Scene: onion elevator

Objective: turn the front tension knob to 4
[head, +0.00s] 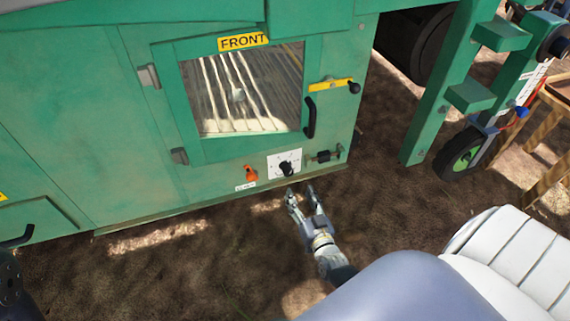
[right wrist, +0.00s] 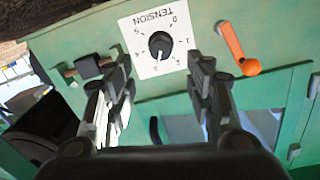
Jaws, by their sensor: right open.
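The front tension knob (head: 287,168) is black and sits on a white dial plate (head: 294,157) low on the green machine, below the window door. In the right wrist view the knob (right wrist: 160,44) shows upside down, under the word TENSION. Its pale pointer mark faces the picture's bottom, around the middle of the scale; the exact number is too small to read. My right gripper (head: 301,190) is open and empty, just below and in front of the knob. In the right wrist view its fingers (right wrist: 160,62) stand on either side of the knob, apart from it. My left gripper is not in view.
An orange lever (head: 250,174) sits left of the dial, and a dark bolt latch (head: 325,156) right of it. Above is the window door with a black handle (head: 309,118) and a yellow FRONT label (head: 243,41).

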